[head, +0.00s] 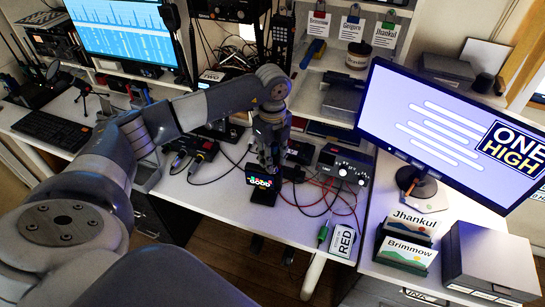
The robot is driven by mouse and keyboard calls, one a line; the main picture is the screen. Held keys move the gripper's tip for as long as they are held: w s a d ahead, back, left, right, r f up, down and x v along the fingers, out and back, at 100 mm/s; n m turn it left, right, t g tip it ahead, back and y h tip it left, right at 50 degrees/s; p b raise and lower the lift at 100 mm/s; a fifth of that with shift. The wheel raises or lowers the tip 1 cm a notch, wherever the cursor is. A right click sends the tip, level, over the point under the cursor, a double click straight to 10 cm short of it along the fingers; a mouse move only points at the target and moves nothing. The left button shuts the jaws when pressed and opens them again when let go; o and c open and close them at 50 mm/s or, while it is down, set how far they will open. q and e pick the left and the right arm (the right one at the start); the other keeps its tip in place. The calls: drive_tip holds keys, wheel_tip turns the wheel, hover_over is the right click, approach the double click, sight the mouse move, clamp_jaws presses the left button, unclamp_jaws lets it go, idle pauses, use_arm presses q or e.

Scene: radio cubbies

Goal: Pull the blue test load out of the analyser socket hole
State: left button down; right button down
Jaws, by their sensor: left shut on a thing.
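My left gripper (268,158) reaches down over the desk, its fingers closed just behind a small black device with a lit display reading GOOD (262,183). This device appears to be the analyser, but its socket hole is hidden behind the gripper. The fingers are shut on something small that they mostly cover. I cannot make out the blue test load's outline or whether it is inside the hole. My right gripper is out of view.
A grey radio unit with knobs (343,167) stands close right of the gripper, with red and black cables (325,197) on the desk. A black box with red lights (190,147) is to the left. A large monitor (450,135) stands at right.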

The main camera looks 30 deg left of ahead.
sight(273, 149)
use_arm(q)
wheel_tip(273, 149, up, 3)
drive_tip(key=shift+w+r+b, duration=0.1)
drive_tip(key=shift+b, duration=0.65)
drive_tip(key=s+d+b, duration=0.1)
drive_tip(key=s+b, duration=0.1)
drive_tip(key=s, duration=0.6)
drive_tip(key=s+d+r+b, duration=0.1)
drive_tip(key=s+b, duration=0.1)
drive_tip(key=s, duration=0.6)
drive_tip(key=shift+d+r, duration=0.25)
drive_tip(key=shift+d, duration=0.05)
drive_tip(key=shift+w, duration=0.1)
